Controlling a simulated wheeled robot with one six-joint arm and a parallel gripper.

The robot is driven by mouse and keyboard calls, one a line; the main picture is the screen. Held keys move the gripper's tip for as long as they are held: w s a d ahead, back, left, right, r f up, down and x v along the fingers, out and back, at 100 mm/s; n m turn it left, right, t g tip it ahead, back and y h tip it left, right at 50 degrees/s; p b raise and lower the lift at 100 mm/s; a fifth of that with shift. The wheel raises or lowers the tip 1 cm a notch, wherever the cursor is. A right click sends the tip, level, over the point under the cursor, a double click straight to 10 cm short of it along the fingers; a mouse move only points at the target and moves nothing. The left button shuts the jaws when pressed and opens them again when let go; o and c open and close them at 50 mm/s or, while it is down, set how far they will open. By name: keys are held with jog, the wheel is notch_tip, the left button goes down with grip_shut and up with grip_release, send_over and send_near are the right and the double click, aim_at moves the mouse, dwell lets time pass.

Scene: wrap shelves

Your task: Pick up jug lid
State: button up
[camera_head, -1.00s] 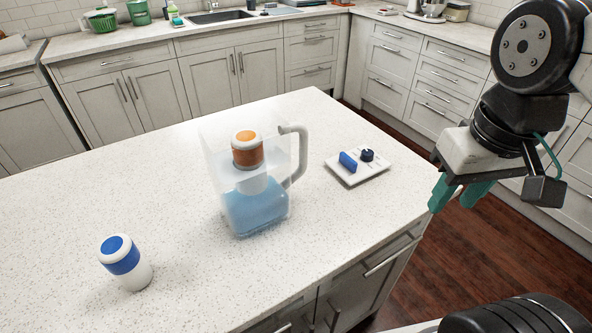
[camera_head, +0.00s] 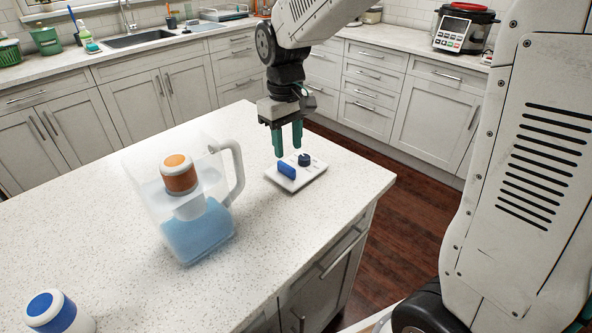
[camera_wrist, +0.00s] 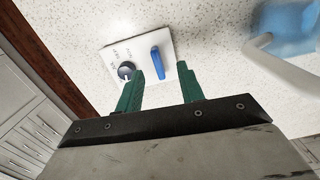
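The jug lid (camera_head: 309,173) is a flat white square with a raised blue handle (camera_head: 286,170) and a dark round knob (camera_head: 304,159). It lies on the counter right of the jug (camera_head: 190,215). The jug is clear, with a white handle and blue liquid. My gripper (camera_head: 288,153) points down just above the lid, its green fingers apart. In the wrist view, the blue handle (camera_wrist: 158,63) shows between the fingertips (camera_wrist: 160,72), and the knob lies left of them. I cannot tell whether the fingers touch the handle.
An orange-and-white filter cartridge (camera_head: 179,175) sits in the jug's top. A blue-and-white cartridge (camera_head: 58,313) stands at the front left of the speckled counter (camera_head: 110,265). The counter's right edge is close to the lid, with wooden floor beyond.

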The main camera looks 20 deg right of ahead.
aim_at(286, 165)
jog(key=shift+w+a+r+t, duration=0.1)
jog(key=shift+w+r+t, duration=0.25)
jog(key=shift+w, duration=0.4)
jog(key=shift+s+f+n, duration=0.1)
jog(key=shift+f+n, duration=0.2)
jog(key=shift+f, duration=0.05)
jog(key=f, duration=0.7)
jog(key=shift+w, duration=0.2)
grip_shut()
